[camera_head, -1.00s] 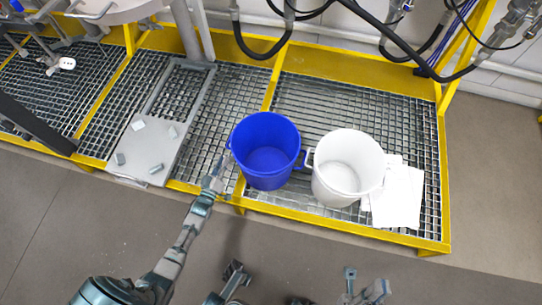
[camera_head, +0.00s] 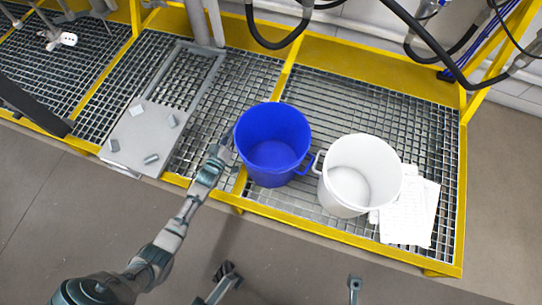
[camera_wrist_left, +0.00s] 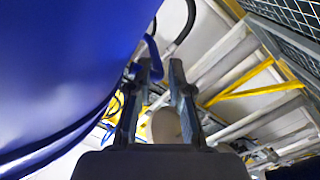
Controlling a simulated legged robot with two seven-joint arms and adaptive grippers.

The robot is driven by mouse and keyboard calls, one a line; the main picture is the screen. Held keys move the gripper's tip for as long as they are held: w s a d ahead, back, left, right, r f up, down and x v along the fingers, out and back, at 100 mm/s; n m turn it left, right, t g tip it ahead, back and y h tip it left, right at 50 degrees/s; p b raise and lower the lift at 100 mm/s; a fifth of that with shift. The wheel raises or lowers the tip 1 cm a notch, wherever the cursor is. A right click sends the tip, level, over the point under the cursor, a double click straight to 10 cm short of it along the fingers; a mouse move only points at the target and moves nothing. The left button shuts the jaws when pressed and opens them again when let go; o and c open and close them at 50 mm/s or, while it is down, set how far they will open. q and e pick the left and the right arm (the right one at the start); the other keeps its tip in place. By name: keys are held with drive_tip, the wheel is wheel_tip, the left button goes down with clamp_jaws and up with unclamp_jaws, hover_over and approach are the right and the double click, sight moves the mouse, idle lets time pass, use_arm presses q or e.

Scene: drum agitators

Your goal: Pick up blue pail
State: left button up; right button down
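The blue pail (camera_head: 272,140) stands upright and empty on the metal grating, with one handle showing on its right side. My left gripper (camera_head: 223,152) is at the pail's left side, close to its wall. In the left wrist view, the pail's blue wall (camera_wrist_left: 50,70) fills the left. The two fingers of my left gripper (camera_wrist_left: 157,95) are spread apart there. A blue handle (camera_wrist_left: 153,55) shows near the fingertips, mostly by the left finger; I cannot tell if it touches.
A white pail (camera_head: 358,175) stands just right of the blue pail. White paper sheets (camera_head: 412,210) lie beside it. A grey plate (camera_head: 142,135) with small pieces lies to the left. Yellow rails (camera_head: 330,232) edge the grating; black hoses (camera_head: 275,42) hang behind.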

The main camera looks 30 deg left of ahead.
use_arm(q)
drive_tip(key=shift+d+r, duration=0.1)
drive_tip(key=shift+d, duration=0.05)
clamp_jaws()
drive_tip(key=shift+d+r, duration=0.1)
